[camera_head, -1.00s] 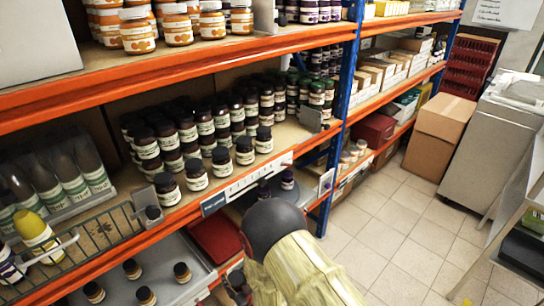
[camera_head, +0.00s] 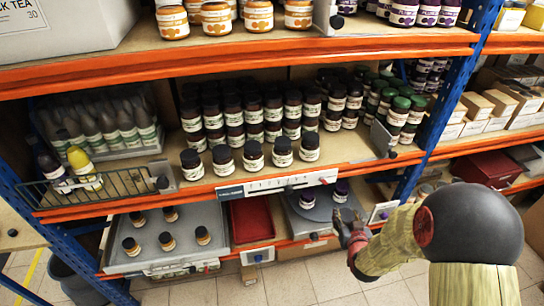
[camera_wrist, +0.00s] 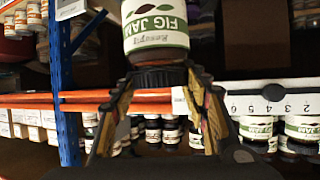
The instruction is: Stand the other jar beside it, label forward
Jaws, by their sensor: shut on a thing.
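My gripper (camera_head: 351,222) is in front of the lower shelf at right. In the wrist view my gripper (camera_wrist: 157,95) is shut on the dark lid end of a fig jam jar (camera_wrist: 157,32). That jar has a pale label with a green band, facing the wrist camera. I cannot make it out clearly in the head view. A front row of dark-lidded jars with pale labels (camera_head: 253,155) stands on the middle shelf; fig jam jars (camera_wrist: 257,130) also show in the wrist view.
A numbered rail (camera_head: 278,184) runs along the middle shelf's front. Right of the front row is some bare shelf (camera_head: 345,149), with a divider (camera_head: 383,139) beyond. A blue post (camera_head: 440,110) stands at right. A red tray (camera_head: 251,220) and a grey tray with small jars (camera_head: 150,262) are below.

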